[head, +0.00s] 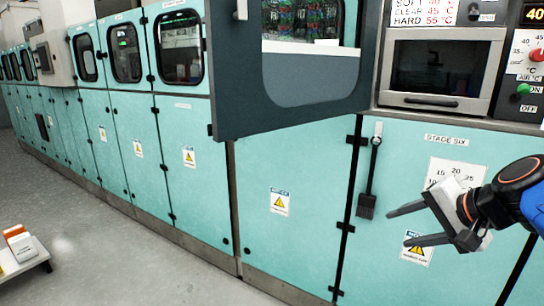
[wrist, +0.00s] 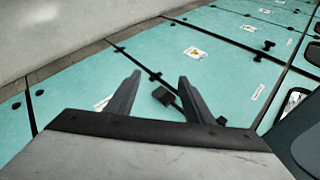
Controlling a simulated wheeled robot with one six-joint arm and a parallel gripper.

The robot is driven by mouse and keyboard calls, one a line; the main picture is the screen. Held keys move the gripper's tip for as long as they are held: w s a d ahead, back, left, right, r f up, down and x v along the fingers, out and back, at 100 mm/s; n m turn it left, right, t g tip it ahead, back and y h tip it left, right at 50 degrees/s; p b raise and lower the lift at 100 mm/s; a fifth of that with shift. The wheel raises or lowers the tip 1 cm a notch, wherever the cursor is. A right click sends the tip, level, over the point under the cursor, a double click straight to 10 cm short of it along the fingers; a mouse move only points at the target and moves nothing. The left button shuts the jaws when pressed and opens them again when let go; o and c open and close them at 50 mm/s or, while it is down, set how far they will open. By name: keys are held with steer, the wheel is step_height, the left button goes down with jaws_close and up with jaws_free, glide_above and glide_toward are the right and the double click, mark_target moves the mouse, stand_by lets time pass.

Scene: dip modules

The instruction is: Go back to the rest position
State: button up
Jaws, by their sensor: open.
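My gripper (head: 412,224) is at the right of the head view, in front of the teal cabinet panel marked STAGE SIX (head: 445,138). Its two dark fingers point left and stand apart, with nothing between them. In the wrist view my gripper (wrist: 157,88) also shows open and empty, with the teal panels and floor beyond it. A dark brush (head: 369,180) hangs on the panel left of the fingers. In the wrist view the brush (wrist: 163,96) appears between the fingertips, but it lies behind them on the panel.
A dark-framed door (head: 290,100) stands swung open above the lower panels. A small oven-like unit (head: 440,68) and a control panel (head: 528,70) are at upper right. A low white platform with boxes (head: 20,243) stands at left. The grey floor (head: 120,250) is clear between.

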steer(key=s+f+n+g+h, duration=0.3)
steer(key=s+f+n+h, duration=0.1)
steer(key=s+f+n, duration=0.6)
steer(key=shift+s+a+f+g, duration=0.45)
steer(key=shift+s+f, duration=0.6)
steer(key=shift+f, duration=0.3)
stand_by(5.7)
